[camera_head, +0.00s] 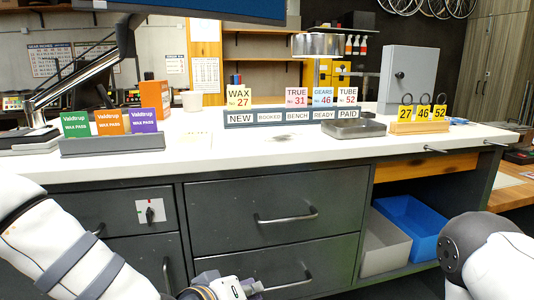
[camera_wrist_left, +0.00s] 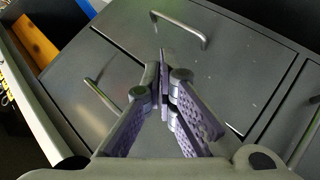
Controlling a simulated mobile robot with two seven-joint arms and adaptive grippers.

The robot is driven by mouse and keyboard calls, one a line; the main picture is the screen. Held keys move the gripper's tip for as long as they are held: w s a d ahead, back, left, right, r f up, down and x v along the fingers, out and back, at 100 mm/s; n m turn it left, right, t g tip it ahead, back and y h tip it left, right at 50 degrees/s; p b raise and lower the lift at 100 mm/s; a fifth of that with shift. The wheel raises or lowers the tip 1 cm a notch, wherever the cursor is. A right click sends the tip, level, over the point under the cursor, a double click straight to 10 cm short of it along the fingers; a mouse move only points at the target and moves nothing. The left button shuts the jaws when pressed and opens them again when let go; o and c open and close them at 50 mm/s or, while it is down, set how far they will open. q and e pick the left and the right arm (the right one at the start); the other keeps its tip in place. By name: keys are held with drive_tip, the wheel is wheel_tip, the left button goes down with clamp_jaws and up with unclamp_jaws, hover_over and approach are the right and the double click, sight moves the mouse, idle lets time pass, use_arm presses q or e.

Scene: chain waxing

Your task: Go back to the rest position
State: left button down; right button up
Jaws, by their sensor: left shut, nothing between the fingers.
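My left arm (camera_head: 70,250) comes in from the lower left, low in front of the drawer cabinet. My left gripper shows at the bottom edge of the head view, partly cut off. In the left wrist view my left gripper (camera_wrist_left: 164,70) has its purple-grey fingers closed together, with nothing between them, and the dark drawer fronts behind. My right arm (camera_head: 480,255) shows as a white and dark link at the lower right; its gripper is out of view.
The white counter (camera_head: 270,157) stands over the grey drawers (camera_head: 270,195). On it are a wax pass rack (camera_head: 110,145), a card rail (camera_head: 290,117), a dark tray (camera_head: 355,128) and numbered tags (camera_head: 422,127). A blue bin (camera_head: 410,215) and grey bin (camera_head: 383,245) sit below, right.

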use_arm(q)
drive_tip(key=s+a+f+m+g+y, duration=0.15)
drive_tip(key=s+a+f+g, duration=0.3)
drive_tip(key=s+f, duration=0.75)
drive_tip(key=s+a+f+g+y, duration=0.1)
drive_tip(key=s+a+f, duration=0.3)
drive_tip(key=s, duration=0.4)
drive_tip(key=s+a+f+m+g+y+b, duration=0.1)
drive_tip(key=s+a+f+g, duration=0.3)
drive_tip(key=s, duration=0.5)
drive_tip(key=s+a+f+g+y+b, duration=0.1)
drive_tip(key=s+a+f+g+y, duration=0.1)
drive_tip(key=s+a+f, duration=0.2)
drive_tip(key=shift+s+a+f+g+y, duration=0.4)
drive_tip(key=shift+s+a, duration=1.05)
drive_tip(key=shift+s, duration=0.9)
use_arm(e)
drive_tip(key=shift+g, duration=0.6)
drive_tip(key=shift+s+f, duration=1.4)
drive_tip(key=shift+s, duration=0.15)
use_arm(q)
drive_tip(key=shift+m, duration=0.25)
